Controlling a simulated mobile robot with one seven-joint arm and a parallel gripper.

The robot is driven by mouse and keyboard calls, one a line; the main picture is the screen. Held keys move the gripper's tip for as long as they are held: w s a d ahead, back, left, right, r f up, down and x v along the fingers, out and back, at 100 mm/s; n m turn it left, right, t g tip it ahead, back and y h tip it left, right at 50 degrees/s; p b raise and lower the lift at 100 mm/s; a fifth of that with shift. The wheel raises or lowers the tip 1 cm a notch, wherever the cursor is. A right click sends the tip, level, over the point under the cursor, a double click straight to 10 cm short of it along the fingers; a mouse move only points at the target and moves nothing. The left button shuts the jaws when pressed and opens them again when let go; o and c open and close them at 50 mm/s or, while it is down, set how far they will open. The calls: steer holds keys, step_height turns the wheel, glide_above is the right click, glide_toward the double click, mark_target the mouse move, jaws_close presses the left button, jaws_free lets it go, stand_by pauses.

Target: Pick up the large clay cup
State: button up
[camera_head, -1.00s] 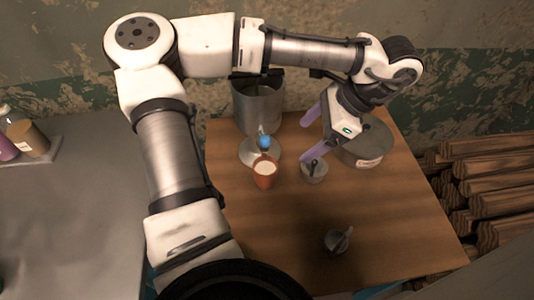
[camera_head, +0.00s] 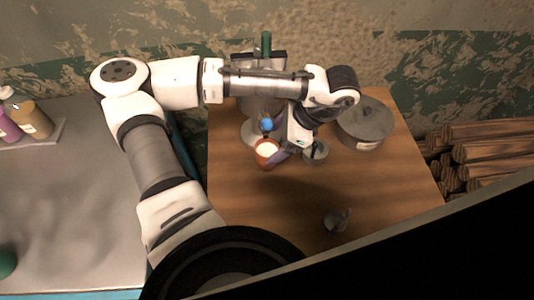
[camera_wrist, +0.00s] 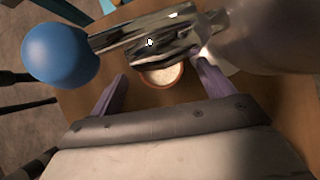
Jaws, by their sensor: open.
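The clay cup (camera_head: 266,154) is orange-brown with pale contents and stands upright on the wooden table. In the wrist view the cup (camera_wrist: 162,76) shows ahead of my gripper, roughly between the fingers, partly covered by a shiny metal part. My gripper (camera_head: 276,150) is open, with purple fingers close to the cup's right side in the head view. In the wrist view both fingers of my gripper (camera_wrist: 155,85) are spread apart and nothing is held. I cannot tell whether a finger touches the cup.
A blue ball (camera_head: 267,124) on a metal piece is just behind the cup; the ball (camera_wrist: 60,54) looms close in the wrist view. A small grey bowl (camera_head: 315,153) and a large lidded pot (camera_head: 366,124) are to the right.

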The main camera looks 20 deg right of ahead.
steer(key=shift+x, duration=0.95)
steer(key=shift+c, duration=0.2)
steer(key=c, duration=1.6)
steer(key=shift+o, duration=0.2)
steer(key=shift+r, duration=0.1)
steer(key=shift+r, duration=0.1)
